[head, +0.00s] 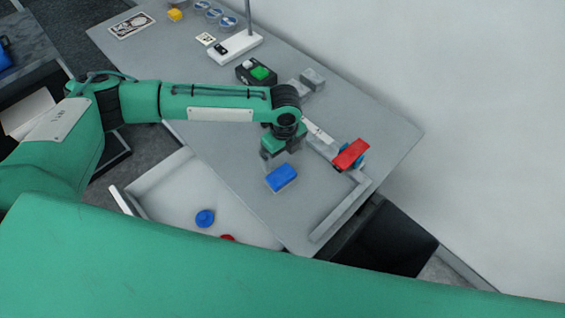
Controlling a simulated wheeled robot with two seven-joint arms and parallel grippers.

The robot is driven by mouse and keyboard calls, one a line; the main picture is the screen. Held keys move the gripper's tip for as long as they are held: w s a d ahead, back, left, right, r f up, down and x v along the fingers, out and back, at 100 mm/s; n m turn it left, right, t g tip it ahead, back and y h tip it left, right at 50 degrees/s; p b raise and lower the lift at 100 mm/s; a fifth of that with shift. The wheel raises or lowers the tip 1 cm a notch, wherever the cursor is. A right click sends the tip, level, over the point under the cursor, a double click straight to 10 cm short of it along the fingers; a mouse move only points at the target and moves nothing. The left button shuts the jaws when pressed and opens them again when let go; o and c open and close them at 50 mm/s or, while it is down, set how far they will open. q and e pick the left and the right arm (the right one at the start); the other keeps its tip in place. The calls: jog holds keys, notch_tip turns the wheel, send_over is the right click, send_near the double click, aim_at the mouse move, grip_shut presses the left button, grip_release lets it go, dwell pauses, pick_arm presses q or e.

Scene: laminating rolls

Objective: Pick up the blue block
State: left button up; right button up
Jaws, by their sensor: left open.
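The blue block (282,178) lies on the grey table, near its front edge. My left gripper (279,152) hangs from the green arm just behind the block in the picture, pointing down. It is open, with nothing visible between its fingers, and it looks apart from the block. The exact height of the fingertips above the table is hard to tell. My right gripper is out of view.
A red block (351,154) rests on a blue part at the right, near a white rail (340,208). A black box with a green button (260,73) and grey blocks (313,79) stand behind. A white tray (165,180) below holds a blue disc (205,218).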

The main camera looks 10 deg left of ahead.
aim_at(281, 175)
pick_arm(q)
jog(key=f, duration=0.1)
jog(key=f+p, duration=0.1)
jog(key=f, duration=0.1)
jog(key=shift+s+a+f, duration=0.1)
jog(key=shift+s+a, duration=0.1)
jog(key=shift+s, duration=0.15)
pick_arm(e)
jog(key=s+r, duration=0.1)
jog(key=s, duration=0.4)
pick_arm(q)
jog(key=f, duration=0.3)
jog(key=shift+w, duration=0.2)
jog(key=shift+w+f+p, duration=0.1)
jog(key=shift+f+p, duration=0.5)
jog(key=shift+f, duration=0.2)
jog(key=shift+a+f+p, duration=0.25)
jog(key=shift+f+p, duration=0.55)
jog(key=shift+f, duration=0.15)
notch_tip(281, 175, down, 2)
jog(key=shift+f, duration=0.35)
jog(key=shift+c, duration=0.2)
jog(key=c, duration=0.9)
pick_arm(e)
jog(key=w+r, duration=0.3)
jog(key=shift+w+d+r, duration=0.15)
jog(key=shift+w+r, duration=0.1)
